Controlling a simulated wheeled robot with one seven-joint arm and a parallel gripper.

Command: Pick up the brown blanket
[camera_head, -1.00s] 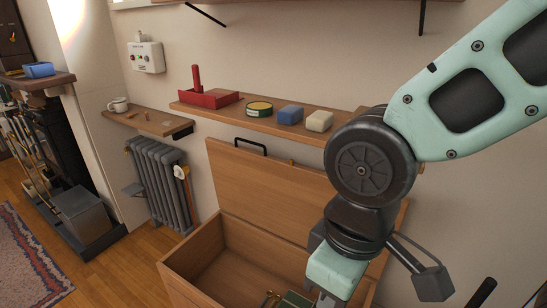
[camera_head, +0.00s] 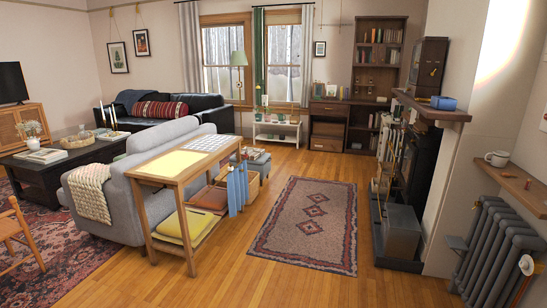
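A folded brown blanket (camera_head: 211,197) lies on the lower shelf of a wooden console table (camera_head: 190,160), behind the grey sofa. A folded yellow cloth (camera_head: 186,226) lies on the same shelf, nearer to me. Blue cloth-like strips (camera_head: 237,187) stand or hang at the far right end of the table, close to the brown blanket. My gripper is out of view, so its distance from the blanket cannot be seen.
Open wooden floor (camera_head: 220,265) lies in front of the table. A patterned rug (camera_head: 308,240) covers the floor to its right. The grey sofa (camera_head: 130,200) backs onto the table. A fireplace (camera_head: 400,230), radiator (camera_head: 490,240) and wall shelves line the right side.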

